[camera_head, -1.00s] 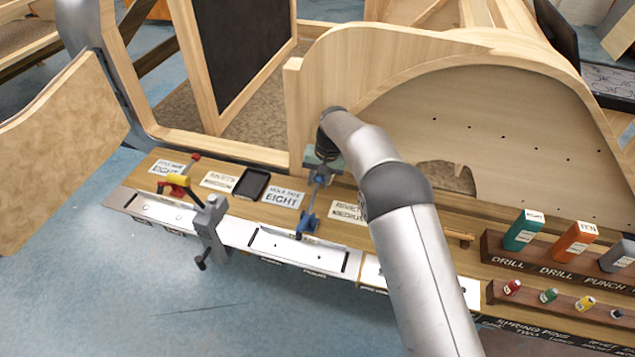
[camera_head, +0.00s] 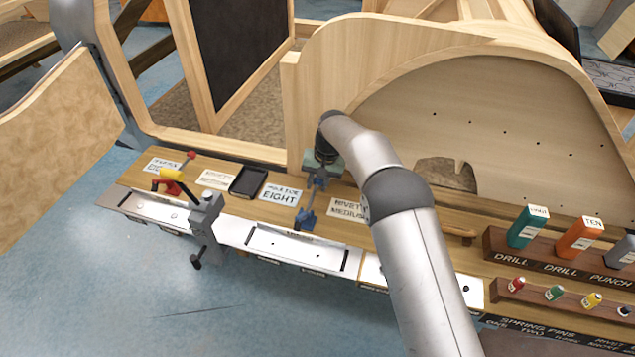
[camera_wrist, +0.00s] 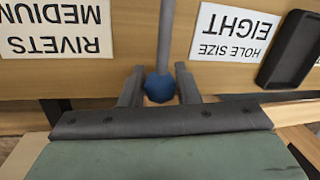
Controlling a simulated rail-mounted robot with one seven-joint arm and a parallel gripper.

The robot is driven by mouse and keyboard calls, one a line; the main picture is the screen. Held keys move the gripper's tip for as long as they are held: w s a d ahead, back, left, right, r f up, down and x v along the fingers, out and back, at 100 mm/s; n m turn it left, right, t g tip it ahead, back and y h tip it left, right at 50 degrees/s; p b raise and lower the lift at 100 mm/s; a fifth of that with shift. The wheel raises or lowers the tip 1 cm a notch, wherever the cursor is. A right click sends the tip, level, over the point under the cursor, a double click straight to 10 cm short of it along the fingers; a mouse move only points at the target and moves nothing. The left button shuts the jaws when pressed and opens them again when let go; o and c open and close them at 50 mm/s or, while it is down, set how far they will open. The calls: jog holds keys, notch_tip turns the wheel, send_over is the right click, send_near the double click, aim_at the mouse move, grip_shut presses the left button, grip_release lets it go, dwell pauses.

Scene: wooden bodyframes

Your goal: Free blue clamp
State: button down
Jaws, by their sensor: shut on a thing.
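The blue clamp (camera_head: 307,219) is at the front edge of the wooden bench, over the metal strip. Its thin grey bar runs from its blue lower part up towards my gripper. In the wrist view, a round blue end of the clamp (camera_wrist: 159,88) with its grey rod lies between my two fingers. My gripper (camera_wrist: 158,82) is shut on this blue end. In the head view my gripper (camera_head: 319,180) is small and partly hidden by my wrist. Whether the clamp still grips the bench edge is too small to tell.
A grey clamp (camera_head: 207,225) with a red and yellow lever tool (camera_head: 175,183) beside it stands to the left. A black tray (camera_head: 248,181) and label cards lie nearby. A curved wooden panel (camera_head: 460,120) rises behind. Racks of drill boxes (camera_head: 527,228) stand at right.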

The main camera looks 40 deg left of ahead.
jog(key=shift+d+f, duration=0.25)
jog(key=shift+f, duration=0.05)
jog(key=c, duration=1.1)
grip_release()
jog(key=shift+c, duration=0.2)
jog(key=shift+r, duration=0.15)
jog(key=shift+a, duration=0.1)
jog(key=shift+r, duration=0.25)
notch_tip(320, 180, up, 17)
jog(key=w+d, duration=0.1)
jog(key=d, duration=0.2)
jog(key=shift+w+f, duration=0.2)
jog(key=shift+w, duration=0.15)
jog(key=shift+c, duration=0.3)
